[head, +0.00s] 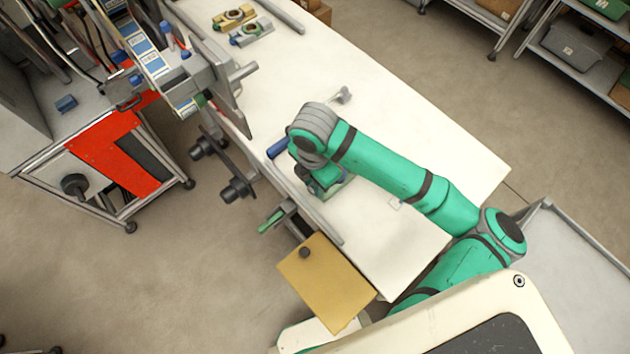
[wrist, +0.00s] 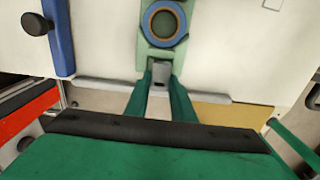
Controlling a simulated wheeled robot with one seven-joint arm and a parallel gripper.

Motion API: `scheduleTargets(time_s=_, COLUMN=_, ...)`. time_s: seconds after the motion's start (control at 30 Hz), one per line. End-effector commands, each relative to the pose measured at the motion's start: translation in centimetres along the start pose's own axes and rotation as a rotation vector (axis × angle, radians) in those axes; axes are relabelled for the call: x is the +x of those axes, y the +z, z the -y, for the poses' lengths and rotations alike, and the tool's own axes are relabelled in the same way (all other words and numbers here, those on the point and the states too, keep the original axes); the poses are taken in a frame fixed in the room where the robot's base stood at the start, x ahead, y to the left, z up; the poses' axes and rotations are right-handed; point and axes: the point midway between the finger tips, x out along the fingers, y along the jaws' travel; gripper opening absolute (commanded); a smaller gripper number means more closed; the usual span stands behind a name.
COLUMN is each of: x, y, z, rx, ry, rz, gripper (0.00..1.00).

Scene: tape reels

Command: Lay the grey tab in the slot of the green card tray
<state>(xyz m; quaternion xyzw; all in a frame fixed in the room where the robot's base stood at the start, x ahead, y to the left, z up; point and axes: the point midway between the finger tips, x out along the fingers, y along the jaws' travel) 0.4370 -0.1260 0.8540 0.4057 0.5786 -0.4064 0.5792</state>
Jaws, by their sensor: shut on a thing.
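The green card tray (wrist: 148,48) lies on the white table, with a blue-rimmed round reel (wrist: 163,22) in it. In the wrist view the grey tab (wrist: 160,72) is between the green fingers of my gripper (wrist: 160,80), at the tray's near end. My gripper is shut on the tab. Whether the tab touches the tray or the slot floor, I cannot tell. In the head view my gripper (head: 320,180) is over the tray (head: 342,187), which my arm mostly covers; the tab is hidden there.
A blue bar (wrist: 58,35) with a black knob lies left of the tray. A grey rail (head: 318,215) runs along the table edge. The table right of my arm is mostly clear.

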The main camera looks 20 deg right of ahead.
Motion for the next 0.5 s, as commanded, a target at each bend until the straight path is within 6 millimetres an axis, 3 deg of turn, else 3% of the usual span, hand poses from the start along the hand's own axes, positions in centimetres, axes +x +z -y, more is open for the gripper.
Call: scheduleTargets(time_s=0.5, x=1.1, y=-0.1, z=-0.1, rx=-0.002, ry=0.000, rz=-0.001, gripper=0.02)
